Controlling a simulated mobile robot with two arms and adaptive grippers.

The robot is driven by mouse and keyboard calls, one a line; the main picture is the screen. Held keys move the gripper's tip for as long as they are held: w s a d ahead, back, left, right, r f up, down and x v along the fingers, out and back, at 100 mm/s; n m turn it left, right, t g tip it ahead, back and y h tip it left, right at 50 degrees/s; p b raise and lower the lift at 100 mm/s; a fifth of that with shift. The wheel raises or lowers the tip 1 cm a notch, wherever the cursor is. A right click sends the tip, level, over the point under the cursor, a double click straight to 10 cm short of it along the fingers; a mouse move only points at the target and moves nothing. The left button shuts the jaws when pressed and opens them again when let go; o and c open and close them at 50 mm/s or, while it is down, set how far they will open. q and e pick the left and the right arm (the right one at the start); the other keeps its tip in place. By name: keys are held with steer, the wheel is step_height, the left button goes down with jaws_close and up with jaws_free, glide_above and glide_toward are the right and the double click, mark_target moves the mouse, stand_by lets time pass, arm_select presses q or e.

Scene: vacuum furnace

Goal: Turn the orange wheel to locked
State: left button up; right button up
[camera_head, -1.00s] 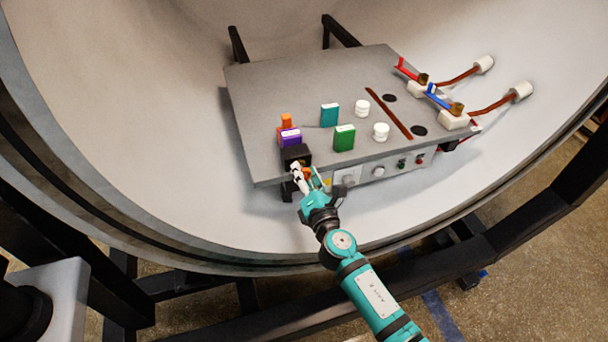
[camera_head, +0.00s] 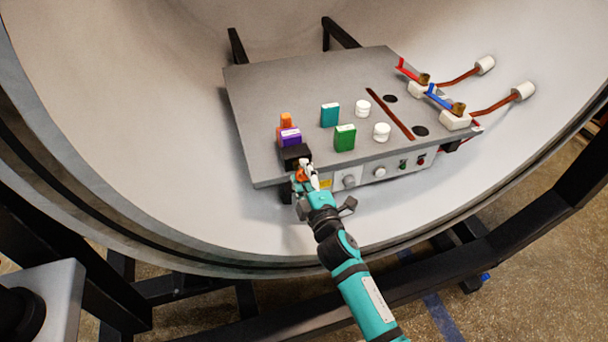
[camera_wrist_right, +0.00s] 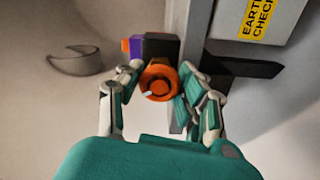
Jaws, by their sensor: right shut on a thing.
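The orange wheel (camera_wrist_right: 158,82) is a round knob with a raised hub and a small pale mark at its lower left. It sits on the front of a black block (camera_head: 296,153) at the table's front left corner; the block also shows in the wrist view (camera_wrist_right: 160,45). My right gripper (camera_wrist_right: 160,78) has a finger on each side of the wheel and is shut on it. In the head view my gripper (camera_head: 307,177) partly covers the wheel (camera_head: 300,175). I cannot read a locked marking. My left gripper is not in view.
Purple (camera_head: 290,138), orange (camera_head: 286,120), green (camera_head: 345,138) and teal (camera_head: 330,115) blocks and white cylinders (camera_head: 381,132) stand on the grey table (camera_head: 270,85). Red (camera_head: 408,69) and blue (camera_head: 438,97) levers are at right. The curved chamber wall (camera_head: 130,130) surrounds the table.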

steer(key=m, duration=0.6)
steer(key=shift+f+p, duration=0.1)
steer(key=shift+p, duration=0.3)
steer(key=shift+m, duration=0.3)
steer(key=o, duration=1.2)
steer(key=v, duration=1.2)
